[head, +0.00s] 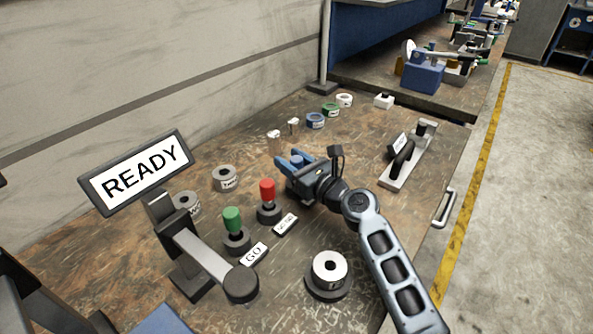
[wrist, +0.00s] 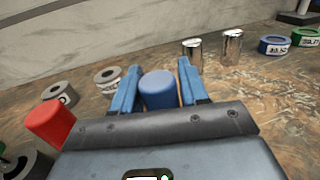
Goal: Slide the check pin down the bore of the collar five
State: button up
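My gripper (head: 296,166) is over the middle of the bench, its blue fingers pointing toward the back wall. In the wrist view a blue cylinder (wrist: 158,90) stands between the fingers; small gaps seem to show beside it, and whether they touch it is unclear. Its lower end is hidden by my gripper. Two silver cylinders (head: 274,139) stand beyond. No part is clearly marked as the check pin. A white collar (head: 330,265) with a dark bore sits on a round black base at the front. No collar is readably marked five.
Grey labelled rings (head: 225,178), a blue ring (head: 316,121) and a green ring (head: 330,109) lie on the bench. A green button (head: 232,218) and red button (head: 267,189) stand left of my gripper. A READY sign (head: 140,172) rises at left. A black-handled fixture (head: 408,155) is at right.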

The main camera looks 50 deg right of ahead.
grip_shut()
